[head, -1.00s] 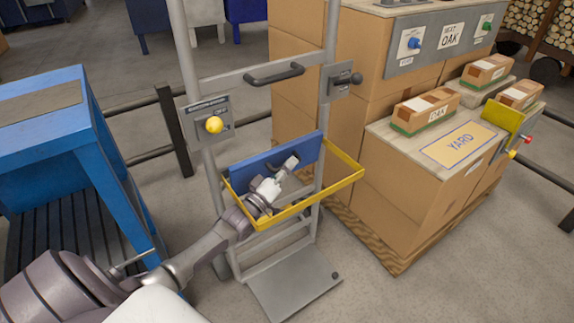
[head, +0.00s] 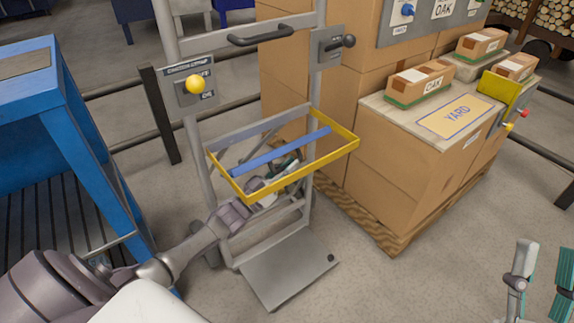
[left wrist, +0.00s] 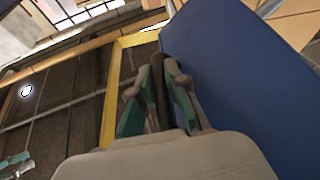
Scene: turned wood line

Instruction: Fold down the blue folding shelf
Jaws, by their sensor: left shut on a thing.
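The blue folding shelf (head: 285,150) shows in the head view as a thin, nearly edge-on strip inside a yellow frame (head: 343,157) on the grey upright cart. In the left wrist view the shelf (left wrist: 245,75) is a broad blue panel right of the fingers. My left gripper (head: 287,168) reaches in at the yellow frame, below the strip. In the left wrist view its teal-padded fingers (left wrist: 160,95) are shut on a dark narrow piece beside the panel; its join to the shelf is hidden. My right gripper (head: 541,275) is open and empty at lower right.
A yellow knob (head: 195,85) and a black knob (head: 348,41) sit on the cart's uprights. The cart's footplate (head: 288,268) is below. A blue table (head: 75,120) stands left and stacked boxes (head: 390,180) right. Bare floor lies at front right.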

